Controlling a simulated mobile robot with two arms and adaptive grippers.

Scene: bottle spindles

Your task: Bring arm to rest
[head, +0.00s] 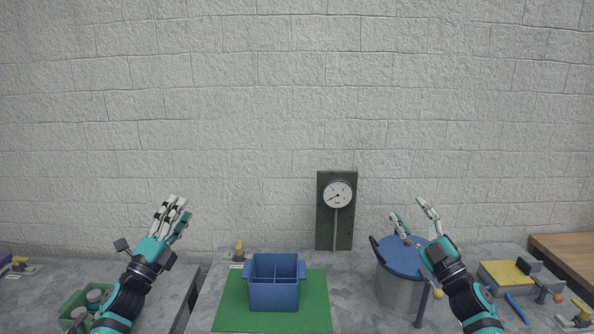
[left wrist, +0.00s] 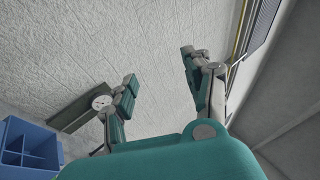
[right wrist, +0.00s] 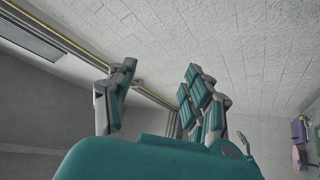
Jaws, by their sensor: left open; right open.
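My left gripper (head: 175,215) is raised on the left in the head view, its fingers pointing up. Its fingers are spread and empty in the left wrist view (left wrist: 160,90). My right gripper (head: 412,215) is raised on the right in the head view, in front of a grey pot with a blue lid. Its fingers are open and empty in the right wrist view (right wrist: 155,95). Neither gripper holds a thing. The lower parts of both arms run out of the bottom of the head view.
A blue divided box (head: 274,296) stands on a green mat (head: 232,312). It also shows in the left wrist view (left wrist: 30,158). The grey pot (head: 399,292) stands right, a gauge (head: 338,195) behind. A green crate (head: 72,305) sits left. A yellow-topped block (head: 503,273) lies right.

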